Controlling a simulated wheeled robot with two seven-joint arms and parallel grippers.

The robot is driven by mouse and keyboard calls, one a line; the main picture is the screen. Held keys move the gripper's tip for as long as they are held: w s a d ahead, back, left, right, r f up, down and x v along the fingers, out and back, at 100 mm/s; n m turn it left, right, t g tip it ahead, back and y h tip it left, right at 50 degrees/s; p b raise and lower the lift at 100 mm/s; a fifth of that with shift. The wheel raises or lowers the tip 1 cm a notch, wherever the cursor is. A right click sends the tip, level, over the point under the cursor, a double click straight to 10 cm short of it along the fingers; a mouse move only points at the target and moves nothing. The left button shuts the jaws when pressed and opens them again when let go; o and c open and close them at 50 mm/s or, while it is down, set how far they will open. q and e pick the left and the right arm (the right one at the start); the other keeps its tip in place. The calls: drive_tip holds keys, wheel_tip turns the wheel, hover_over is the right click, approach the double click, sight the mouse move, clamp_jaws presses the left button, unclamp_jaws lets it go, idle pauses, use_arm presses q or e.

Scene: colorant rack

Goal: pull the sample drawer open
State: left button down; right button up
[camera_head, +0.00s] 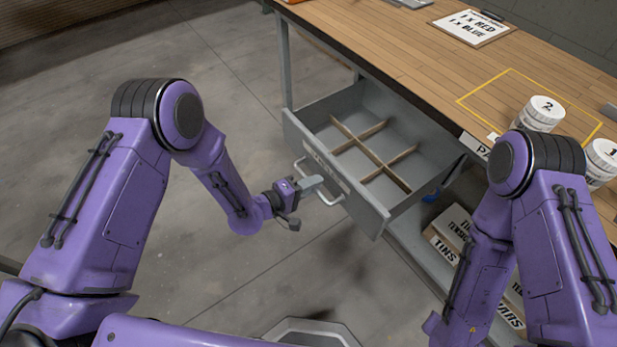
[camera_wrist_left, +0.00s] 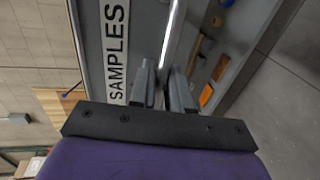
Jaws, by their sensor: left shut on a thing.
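The sample drawer (camera_head: 372,180) is a grey drawer pulled well out from under the wooden bench top. Wooden dividers split its inside into compartments, and those in view look empty. Its handle (camera_head: 329,197) is a pale bar on the front panel. My left gripper (camera_head: 313,184) is at the handle, shut on the bar. In the left wrist view the two fingers (camera_wrist_left: 164,88) are on either side of the bar (camera_wrist_left: 174,38), beside the SAMPLES label (camera_wrist_left: 117,50). My right arm shows at the right of the head view, but its gripper is out of view.
The bench top (camera_head: 400,65) carries a clipboard card (camera_head: 472,27) reading 1 x RED, 1 x BLUE, and white tins, one marked 2 (camera_head: 541,113). Labelled boxes (camera_head: 452,232) sit on the lower shelf. The floor left of the drawer is clear.

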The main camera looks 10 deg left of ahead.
use_arm(q)
drive_tip(key=shift+s, duration=0.1)
drive_tip(key=c, duration=1.3)
unclamp_jaws()
drive_tip(key=shift+c, duration=0.2)
drive_tip(key=v, duration=1)
drive_tip(key=shift+a+b, duration=0.25)
drive_tip(key=shift+b, duration=0.1)
drive_tip(key=shift+s, duration=0.1)
